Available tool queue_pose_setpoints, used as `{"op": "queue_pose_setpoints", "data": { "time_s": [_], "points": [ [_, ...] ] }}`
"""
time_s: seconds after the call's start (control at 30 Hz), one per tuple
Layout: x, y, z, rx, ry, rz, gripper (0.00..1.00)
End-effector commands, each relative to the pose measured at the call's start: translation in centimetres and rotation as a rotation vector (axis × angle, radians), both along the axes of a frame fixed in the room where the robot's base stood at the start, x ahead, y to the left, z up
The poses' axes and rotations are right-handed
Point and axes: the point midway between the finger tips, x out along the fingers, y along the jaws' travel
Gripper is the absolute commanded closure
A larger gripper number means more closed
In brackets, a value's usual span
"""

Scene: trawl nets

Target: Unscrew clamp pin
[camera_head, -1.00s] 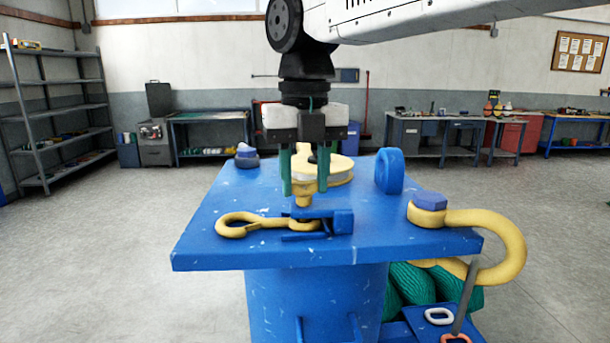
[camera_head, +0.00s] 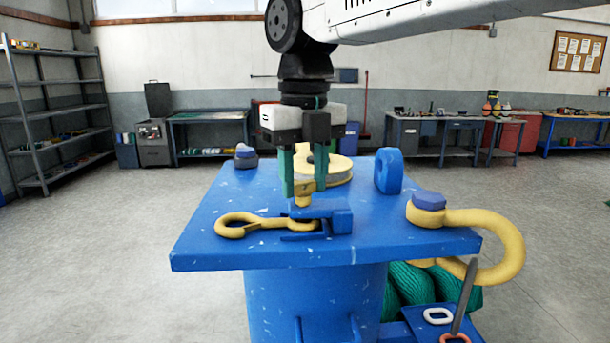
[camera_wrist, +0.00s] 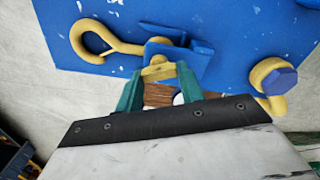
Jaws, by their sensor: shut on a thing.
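The yellow clamp pin (camera_head: 303,199) stands upright in a small blue clamp (camera_head: 341,221) on the blue pedestal top (camera_head: 215,199). My gripper (camera_head: 304,187) points down with its two green fingers shut on the pin's yellow head. The wrist view shows the pin's head (camera_wrist: 158,70) between the green fingertips (camera_wrist: 157,78). A yellow hook (camera_head: 236,227) lies flat on the plate with its shank running into the clamp. The pin's lower end is hidden inside the clamp.
A yellow shackle (camera_head: 508,240) with a blue bolt head (camera_head: 428,201) sits at the plate's right edge. A blue ring lug (camera_head: 388,171) and a pale yellow disc (camera_head: 339,170) stand behind the gripper. Green netting (camera_head: 412,289) hangs below right.

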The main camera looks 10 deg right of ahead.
Motion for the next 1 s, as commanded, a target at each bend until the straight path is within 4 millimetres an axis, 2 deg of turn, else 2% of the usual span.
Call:
{"op": "queue_pose_setpoints", "data": {
  "time_s": [0.03,0.1,0.43,0.8,1.0],
  "points": [
    [-0.1,0.0,-0.3,-0.004,0.007,0.0,0.54],
    [-0.1,0.0,-0.2,-0.003,0.006,0.0,0.4],
    [0.0,0.0,0.4,0.0,0.001,-0.001,0.4],
    [0.1,0.1,6.1,-0.001,0.002,0.0,0.4],
    [0.0,0.0,7.6,-0.002,0.005,0.0,0.4]
  ]
}}
